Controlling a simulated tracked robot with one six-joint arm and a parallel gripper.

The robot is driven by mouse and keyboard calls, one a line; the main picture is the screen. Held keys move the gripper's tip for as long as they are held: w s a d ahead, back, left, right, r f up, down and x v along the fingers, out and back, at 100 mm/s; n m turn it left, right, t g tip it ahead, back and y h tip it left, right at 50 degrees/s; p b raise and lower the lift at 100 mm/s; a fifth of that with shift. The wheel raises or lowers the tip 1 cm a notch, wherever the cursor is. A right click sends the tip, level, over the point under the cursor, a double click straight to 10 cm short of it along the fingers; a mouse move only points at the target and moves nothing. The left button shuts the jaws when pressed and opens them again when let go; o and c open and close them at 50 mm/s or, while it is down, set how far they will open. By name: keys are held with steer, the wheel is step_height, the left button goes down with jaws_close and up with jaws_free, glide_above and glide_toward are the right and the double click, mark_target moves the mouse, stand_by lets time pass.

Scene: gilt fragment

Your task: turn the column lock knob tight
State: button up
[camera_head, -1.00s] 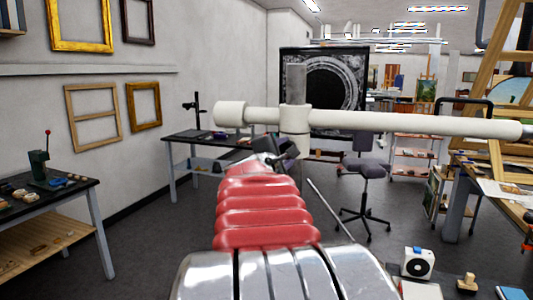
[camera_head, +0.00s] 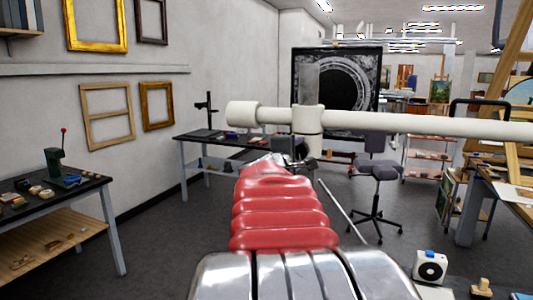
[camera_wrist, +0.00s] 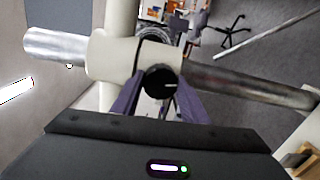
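The column lock knob (camera_wrist: 160,81), round and black with a white mark pointing right, sits on the cream clamp collar in the wrist view. The collar (camera_wrist: 117,55) joins a cream crossbar and a metal column. My gripper (camera_wrist: 161,80) has one purple finger on each side of the knob. Whether the fingers touch the knob or stand just clear of it cannot be told. In the head view the collar (camera_head: 307,120) is on the long horizontal bar (camera_head: 420,123), with my gripper (camera_head: 290,146) just below it; the knob is hidden there.
A dark panel with a ring picture (camera_head: 345,80) stands behind the bar. A workbench (camera_head: 60,190) is at left and a stool (camera_head: 377,175) at right. A white device with a black dial (camera_head: 430,266) is at lower right. Open floor lies between.

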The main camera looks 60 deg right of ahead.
steer(key=o, duration=0.4)
steer(key=shift+s+d+f, duration=0.1)
steer(key=shift+s, duration=0.05)
steer(key=shift+o, duration=0.2)
steer(key=s+a, duration=0.1)
steer(key=a, duration=1.1)
steer(key=shift+s+r, duration=0.25)
steer(key=shift+s, duration=0.05)
